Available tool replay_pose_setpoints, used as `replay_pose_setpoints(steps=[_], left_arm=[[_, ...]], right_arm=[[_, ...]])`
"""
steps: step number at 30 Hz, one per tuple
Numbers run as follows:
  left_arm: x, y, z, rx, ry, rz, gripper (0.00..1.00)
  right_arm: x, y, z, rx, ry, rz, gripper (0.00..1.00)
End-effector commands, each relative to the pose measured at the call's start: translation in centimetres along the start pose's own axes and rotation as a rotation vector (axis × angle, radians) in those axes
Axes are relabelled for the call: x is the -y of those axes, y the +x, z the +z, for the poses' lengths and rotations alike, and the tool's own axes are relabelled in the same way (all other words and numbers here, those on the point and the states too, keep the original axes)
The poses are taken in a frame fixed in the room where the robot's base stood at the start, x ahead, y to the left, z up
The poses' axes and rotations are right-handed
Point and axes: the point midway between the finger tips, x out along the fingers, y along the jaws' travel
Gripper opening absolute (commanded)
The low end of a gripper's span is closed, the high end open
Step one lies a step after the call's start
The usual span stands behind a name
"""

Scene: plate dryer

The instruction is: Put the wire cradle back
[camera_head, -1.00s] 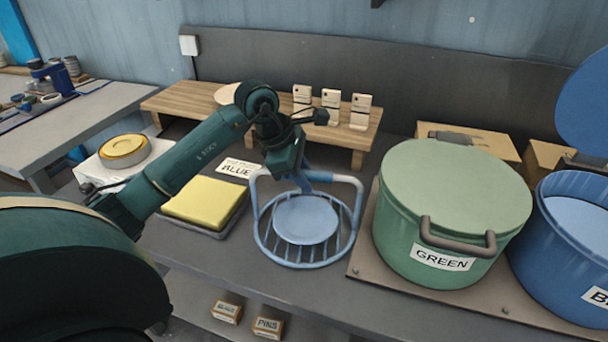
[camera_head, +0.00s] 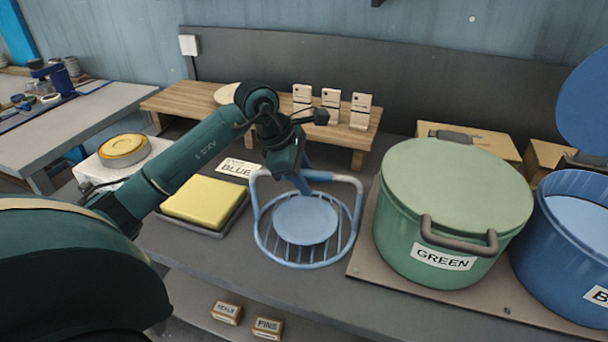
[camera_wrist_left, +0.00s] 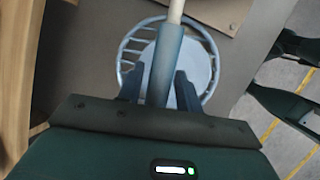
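The wire cradle (camera_head: 263,243) is a round light-blue wire basket with a raised bar handle. It sits on the grey bench in front of my left arm, with a round blue plate (camera_head: 306,220) lying in it. My left gripper (camera_head: 301,184) reaches down onto the handle's top bar. The cradle's rim (camera_wrist_left: 126,52) and the plate (camera_wrist_left: 203,70) show below.
A green pot (camera_head: 445,215) with its lid on stands close to the cradle's right. A blue pot (camera_head: 570,245) beyond it has its lid (camera_head: 588,105) raised. A yellow pad in a tray (camera_head: 205,232) lies left. A wooden shelf (camera_head: 255,128) stands behind.

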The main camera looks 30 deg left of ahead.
Motion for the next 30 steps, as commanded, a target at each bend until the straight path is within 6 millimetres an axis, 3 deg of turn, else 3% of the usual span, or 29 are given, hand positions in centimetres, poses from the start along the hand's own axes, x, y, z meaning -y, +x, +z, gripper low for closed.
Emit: replay_pose_setpoints(steps=[4,14,17,30], left_arm=[[0.0,0.0,0.0,0.000,0.000,-0.001,0.48],[0.1,0.1,-0.1,-0.003,-0.001,-0.004,0.48],[0.0,-1.2,-0.1,-0.003,0.000,0.001,0.48],[0.0,-10.7,-0.1,-0.002,-0.001,0.003,0.48]], right_arm=[[0.0,0.0,-0.1,-0.003,0.000,0.000,0.36],[0.0,0.0,-0.1,-0.003,0.000,-0.001,0.36],[0.2,0.0,-0.3,-0.012,-0.001,-0.005,0.36],[0.6,0.1,-0.2,-0.023,-0.013,-0.021,0.36]])
